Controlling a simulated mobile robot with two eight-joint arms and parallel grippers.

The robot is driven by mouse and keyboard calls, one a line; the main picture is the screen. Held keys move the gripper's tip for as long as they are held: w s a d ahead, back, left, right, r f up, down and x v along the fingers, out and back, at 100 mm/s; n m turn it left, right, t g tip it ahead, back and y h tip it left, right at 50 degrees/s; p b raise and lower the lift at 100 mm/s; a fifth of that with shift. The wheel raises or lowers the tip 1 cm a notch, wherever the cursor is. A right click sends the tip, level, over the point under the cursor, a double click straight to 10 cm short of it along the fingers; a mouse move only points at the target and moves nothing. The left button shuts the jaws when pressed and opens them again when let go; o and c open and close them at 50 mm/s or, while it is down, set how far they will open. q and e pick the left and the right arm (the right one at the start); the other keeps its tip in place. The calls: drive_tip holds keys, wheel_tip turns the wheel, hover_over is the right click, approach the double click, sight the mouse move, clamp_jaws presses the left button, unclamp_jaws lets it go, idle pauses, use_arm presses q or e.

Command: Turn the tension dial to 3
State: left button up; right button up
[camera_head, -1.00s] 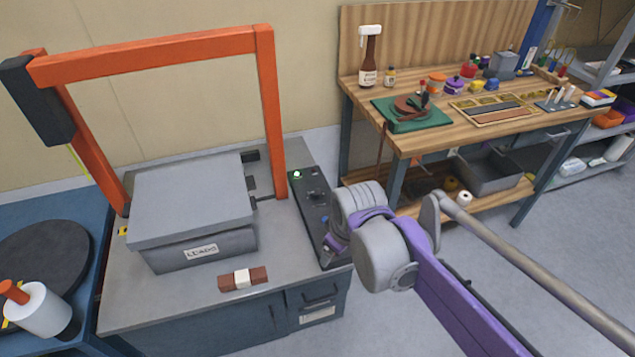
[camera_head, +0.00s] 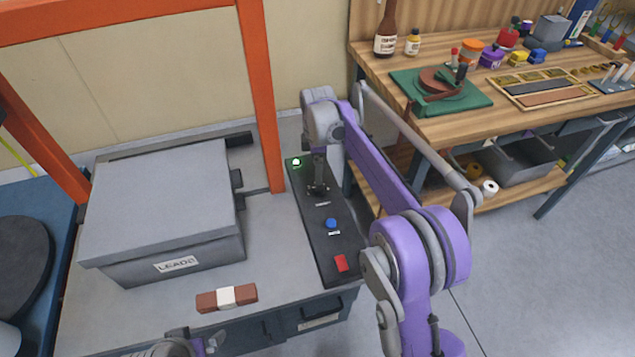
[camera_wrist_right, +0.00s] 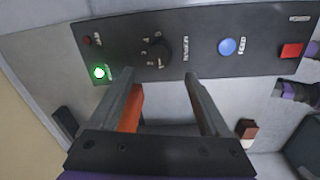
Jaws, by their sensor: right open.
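The tension dial (camera_wrist_right: 157,53) is a round black knob with small numbers around it on a black control panel (camera_wrist_right: 205,50). Its pointer is too small to read surely. My right gripper (camera_wrist_right: 160,76) is open. In the right wrist view its two fingertips stand apart just short of the dial, which lies between their lines. In the head view the right gripper (camera_head: 318,170) is over the back part of the panel and largely hides the dial. Part of my left gripper (camera_head: 185,345) shows at the bottom edge of the head view; its jaws are not clear.
The panel also carries a lit green lamp (camera_head: 296,162), a blue button (camera_head: 331,223) and a red switch (camera_head: 341,263). A grey lidded box (camera_head: 170,205), an orange frame post (camera_head: 259,100) and a brown block with a white band (camera_head: 226,297) are to the left. A workbench (camera_head: 480,120) stands behind right.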

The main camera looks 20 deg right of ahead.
sight(317, 187)
drive_tip(key=f, duration=0.3)
drive_tip(key=f+b, duration=0.1)
drive_tip(key=f, duration=0.4)
drive_tip(key=shift+w+d+f, duration=0.1)
drive_tip(key=shift+w+f, duration=0.2)
drive_tip(key=shift+f, duration=0.05)
clamp_jaws()
